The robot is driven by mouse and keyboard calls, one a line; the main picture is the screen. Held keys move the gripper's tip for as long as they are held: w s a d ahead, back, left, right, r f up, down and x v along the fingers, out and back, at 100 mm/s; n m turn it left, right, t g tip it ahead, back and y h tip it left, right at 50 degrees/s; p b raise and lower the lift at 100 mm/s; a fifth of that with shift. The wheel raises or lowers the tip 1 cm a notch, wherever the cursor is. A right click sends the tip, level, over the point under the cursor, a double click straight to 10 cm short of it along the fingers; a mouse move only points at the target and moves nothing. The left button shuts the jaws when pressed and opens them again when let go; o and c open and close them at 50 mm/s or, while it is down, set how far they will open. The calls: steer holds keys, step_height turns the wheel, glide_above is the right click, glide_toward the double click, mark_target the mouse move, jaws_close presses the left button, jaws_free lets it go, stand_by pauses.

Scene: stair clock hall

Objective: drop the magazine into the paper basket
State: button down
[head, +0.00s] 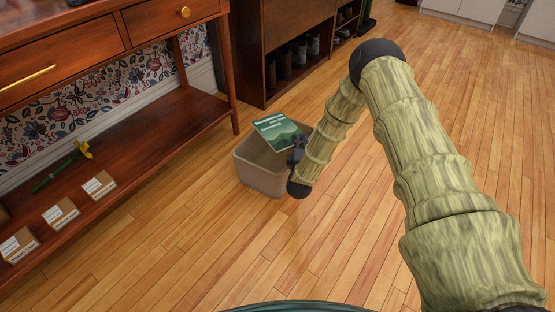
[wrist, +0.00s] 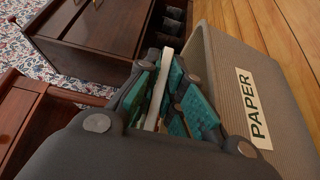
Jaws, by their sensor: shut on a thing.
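The magazine (head: 279,132) has a green cover with pale lettering. My gripper (head: 297,148) is shut on it and holds it tilted over the mouth of the paper basket. The paper basket (head: 262,175) is a beige-grey open bin on the wooden floor. In the wrist view, the basket (wrist: 225,60) is at the right with a label reading PAPER. I cannot tell whether the magazine touches the rim.
A dark shelf unit (head: 285,45) with shoes stands behind the basket. The floor (head: 210,255) in front is clear.

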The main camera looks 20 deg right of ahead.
steer(key=c, duration=1.5)
jaws_free()
steer(key=shift+o, duration=0.2)
steer(key=v, duration=1.2)
steer(key=shift+f, duration=0.1)
